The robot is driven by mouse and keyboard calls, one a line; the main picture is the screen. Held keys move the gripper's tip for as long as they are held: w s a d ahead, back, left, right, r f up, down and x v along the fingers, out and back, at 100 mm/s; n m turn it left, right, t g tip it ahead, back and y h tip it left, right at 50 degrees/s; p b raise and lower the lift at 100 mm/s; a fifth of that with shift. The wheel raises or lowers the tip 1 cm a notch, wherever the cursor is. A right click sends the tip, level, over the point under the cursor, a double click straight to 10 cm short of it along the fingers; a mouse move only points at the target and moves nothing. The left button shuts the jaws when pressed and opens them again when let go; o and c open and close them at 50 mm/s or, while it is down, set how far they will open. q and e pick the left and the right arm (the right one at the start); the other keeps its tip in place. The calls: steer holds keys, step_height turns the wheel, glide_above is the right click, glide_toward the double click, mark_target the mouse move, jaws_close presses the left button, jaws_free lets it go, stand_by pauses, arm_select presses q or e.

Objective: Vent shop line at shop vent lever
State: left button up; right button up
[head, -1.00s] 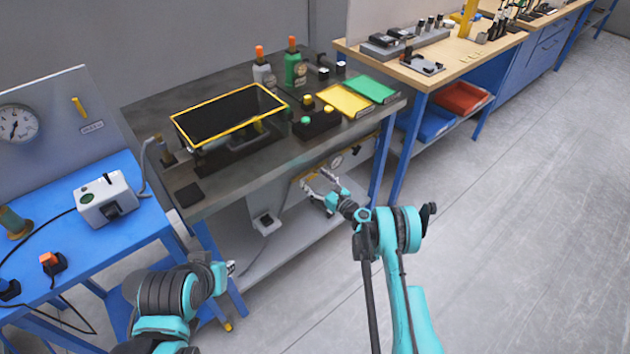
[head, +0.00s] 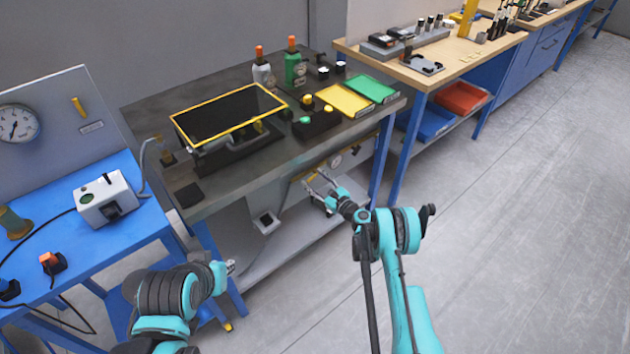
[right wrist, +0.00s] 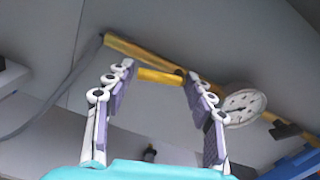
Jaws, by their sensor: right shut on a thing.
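The yellow vent lever (right wrist: 160,76) lies crosswise between the fingertips of my right gripper (right wrist: 157,80) in the right wrist view. The fingers are shut on it, one pad at each end of its visible part. In the head view my right gripper (head: 318,181) reaches under the front edge of the dark workbench, where the lever is small and partly hidden by the fingers. A round white gauge (right wrist: 240,107) sits right of the lever. My left gripper (head: 230,267) is low in front of the blue table, its fingers too small to judge.
The dark workbench top (head: 240,175) overhangs the lever, and a grey lower shelf (head: 250,245) lies below. A yellow pipe (right wrist: 140,51) runs behind the fingers. A blue table (head: 140,235) stands left. The floor at right is clear.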

steer(key=o, duration=1.2)
steer(key=shift+c, duration=0.2)
steer(key=v, duration=0.7)
steer(key=shift+s, duration=0.15)
steer(key=shift+d, duration=0.1)
steer(key=shift+c, duration=0.3)
